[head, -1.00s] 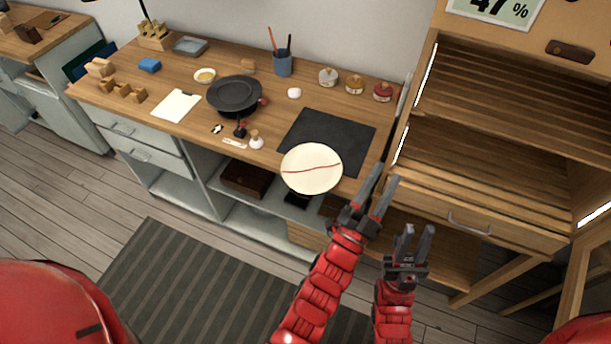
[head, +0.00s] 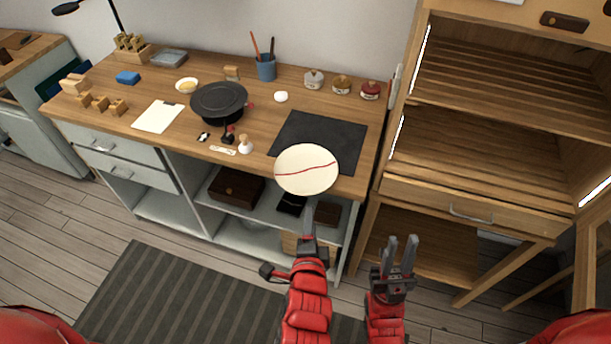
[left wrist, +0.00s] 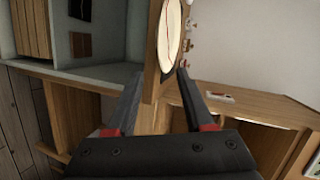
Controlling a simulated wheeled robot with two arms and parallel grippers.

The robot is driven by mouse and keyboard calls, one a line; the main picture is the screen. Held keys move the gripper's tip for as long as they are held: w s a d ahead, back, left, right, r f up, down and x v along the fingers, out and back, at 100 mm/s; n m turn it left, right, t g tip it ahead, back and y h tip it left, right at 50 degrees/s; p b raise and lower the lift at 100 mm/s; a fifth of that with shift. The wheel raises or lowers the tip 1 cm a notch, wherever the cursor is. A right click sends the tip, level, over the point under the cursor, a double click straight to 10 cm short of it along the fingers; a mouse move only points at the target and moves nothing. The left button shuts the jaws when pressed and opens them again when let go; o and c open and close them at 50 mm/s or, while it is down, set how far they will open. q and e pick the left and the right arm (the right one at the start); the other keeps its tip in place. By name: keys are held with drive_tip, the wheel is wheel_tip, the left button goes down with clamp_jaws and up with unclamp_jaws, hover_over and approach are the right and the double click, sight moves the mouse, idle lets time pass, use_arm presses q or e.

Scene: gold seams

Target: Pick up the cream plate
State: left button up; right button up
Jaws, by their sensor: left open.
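The cream plate (head: 307,169) with a thin red seam lies at the front edge of the workbench, partly over the dark mat and slightly overhanging the edge. It also shows in the left wrist view (left wrist: 170,35), seen nearly edge-on, beyond the fingertips. My left gripper (head: 308,215) is below and just in front of the plate in the head view, its fingers pointing at it. In the left wrist view its fingers (left wrist: 160,78) are spread and nothing is between them. My right gripper (head: 400,250) is to the right, its two fingers apart and empty, away from the plate.
A dark mat (head: 328,133) lies behind the plate. A black pan (head: 219,100), a small white bottle (head: 246,146) and several lidded jars stand on the bench. Below is an open shelf with boxes (head: 236,187). A wooden shelf unit (head: 470,190) stands at the right.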

sight(312, 190)
use_arm(q)
drive_tip(key=shift+p+x, duration=0.9)
drive_tip(key=shift+x, duration=5.7)
drive_tip(key=shift+a, duration=0.2)
clamp_jaws()
drive_tip(key=shift+f, duration=0.1)
